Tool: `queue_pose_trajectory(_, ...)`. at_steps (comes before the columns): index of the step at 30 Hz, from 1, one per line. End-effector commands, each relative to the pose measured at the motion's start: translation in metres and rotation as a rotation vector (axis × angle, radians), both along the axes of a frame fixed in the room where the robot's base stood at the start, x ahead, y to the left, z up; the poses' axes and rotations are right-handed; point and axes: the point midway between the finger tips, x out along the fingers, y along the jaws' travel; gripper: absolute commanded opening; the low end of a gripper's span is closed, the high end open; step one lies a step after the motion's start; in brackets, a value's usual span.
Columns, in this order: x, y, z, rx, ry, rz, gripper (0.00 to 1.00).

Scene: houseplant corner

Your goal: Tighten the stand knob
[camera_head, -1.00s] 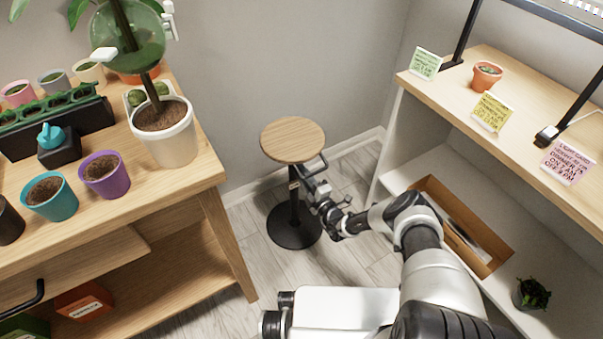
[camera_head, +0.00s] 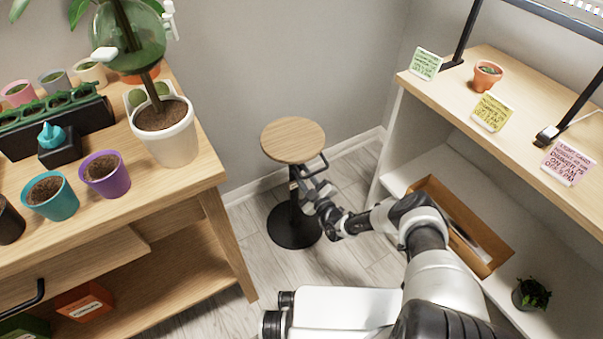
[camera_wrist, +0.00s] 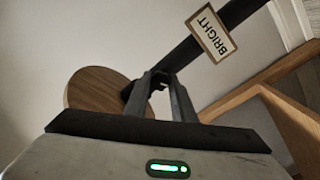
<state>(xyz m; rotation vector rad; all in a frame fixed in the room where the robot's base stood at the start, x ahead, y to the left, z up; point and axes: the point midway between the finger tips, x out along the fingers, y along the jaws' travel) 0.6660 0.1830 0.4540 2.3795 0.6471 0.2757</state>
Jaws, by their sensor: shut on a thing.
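The stand (camera_head: 292,140) has a round wooden top, a black post and a round black base on the floor. In the wrist view its top (camera_wrist: 92,90) is at the left and its dark post (camera_wrist: 185,55) runs up to the right, with a "BRIGHT" label (camera_wrist: 213,32) on it. My gripper (camera_head: 304,181) is at the post, below the top. In the wrist view my gripper (camera_wrist: 160,82) has its fingers close together at the post, shut on the knob, which the fingers mostly hide.
A wooden table (camera_head: 215,172) with pots and a large plant stands left. A shelf unit (camera_head: 400,130) stands right, with cards, a small pot (camera_head: 487,75) and an open wooden box (camera_head: 425,190). A black loop (camera_head: 314,166) juts out beneath the stand top. Floor around the base is clear.

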Motion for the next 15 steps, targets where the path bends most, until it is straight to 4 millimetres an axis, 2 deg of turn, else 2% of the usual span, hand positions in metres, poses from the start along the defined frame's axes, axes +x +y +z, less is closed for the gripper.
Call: queue_pose_trajectory(15,-0.0005,-0.0004,-0.0001,0.027,0.018,0.0,0.01)
